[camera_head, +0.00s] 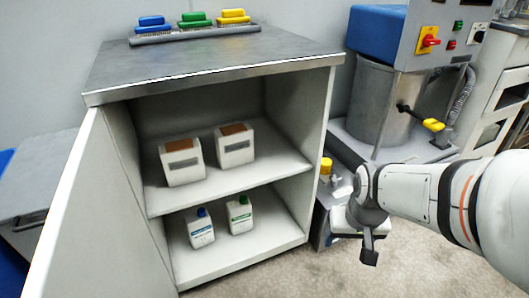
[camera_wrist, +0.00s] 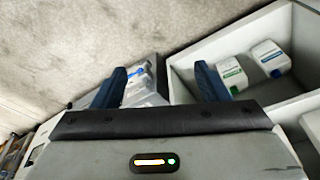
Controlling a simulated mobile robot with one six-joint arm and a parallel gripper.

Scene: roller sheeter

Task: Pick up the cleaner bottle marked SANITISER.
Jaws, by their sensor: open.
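Two white cleaner bottles stand upright on the cabinet's lower shelf (camera_head: 245,257). One has a blue cap and blue label (camera_head: 201,231), and the other, to its right, has a green cap and green label (camera_head: 239,216). The label words are too small to read, so I cannot tell which is marked SANITISER. In the wrist view the green-labelled bottle (camera_wrist: 232,75) is nearer my gripper, with the blue-labelled bottle (camera_wrist: 270,59) beyond it. My gripper (camera_head: 366,245) is outside the cabinet, to its right. Its fingers (camera_wrist: 161,78) are apart and empty.
The cabinet (camera_head: 318,130) is open, its door (camera_head: 85,215) swung out left. Two white boxes (camera_head: 182,163) (camera_head: 235,147) stand on the upper shelf. Coloured brushes (camera_head: 194,20) lie on top. A machine with a metal drum (camera_head: 374,100) stands right. The cabinet's right wall separates my gripper from the bottles.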

